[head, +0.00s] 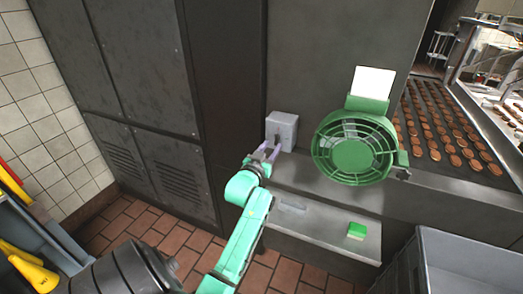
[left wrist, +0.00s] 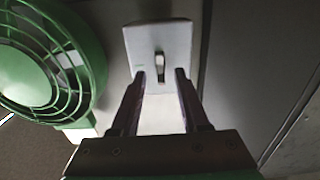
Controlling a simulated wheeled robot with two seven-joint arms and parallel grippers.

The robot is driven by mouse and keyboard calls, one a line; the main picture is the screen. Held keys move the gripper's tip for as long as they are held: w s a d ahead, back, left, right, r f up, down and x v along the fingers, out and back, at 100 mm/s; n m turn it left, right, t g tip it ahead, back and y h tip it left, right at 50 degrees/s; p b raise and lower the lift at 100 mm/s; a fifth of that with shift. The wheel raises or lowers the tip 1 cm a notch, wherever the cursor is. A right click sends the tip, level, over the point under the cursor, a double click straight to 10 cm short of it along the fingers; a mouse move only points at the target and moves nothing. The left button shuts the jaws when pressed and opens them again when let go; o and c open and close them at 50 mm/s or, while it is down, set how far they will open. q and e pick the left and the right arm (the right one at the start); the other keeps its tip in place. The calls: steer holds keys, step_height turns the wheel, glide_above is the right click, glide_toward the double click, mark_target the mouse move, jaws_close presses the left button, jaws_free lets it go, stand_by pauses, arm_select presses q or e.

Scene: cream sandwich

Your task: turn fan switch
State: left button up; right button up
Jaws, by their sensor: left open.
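The fan switch is a pale grey box (head: 283,129) on the dark metal wall, left of the green fan (head: 355,148). In the left wrist view its plate (left wrist: 146,38) carries a small toggle lever (left wrist: 160,64). My left gripper (head: 268,151) is at the box's lower left in the head view. In the left wrist view my left gripper's fingers (left wrist: 160,75) are open, with the tips just short of the lever and to either side of it. No contact with the lever is visible. The fan also shows in the left wrist view (left wrist: 45,65). My right gripper is not visible.
A metal ledge (head: 310,217) below the switch holds a small green and white block (head: 357,231). A conveyor with several round brown cookies (head: 450,130) lies right of the fan. A grey bin (head: 465,265) stands at lower right.

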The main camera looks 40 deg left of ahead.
arm_select(q)
steer(key=b+v, duration=0.2)
steer(key=v, duration=1)
steer(key=shift+b, duration=0.35)
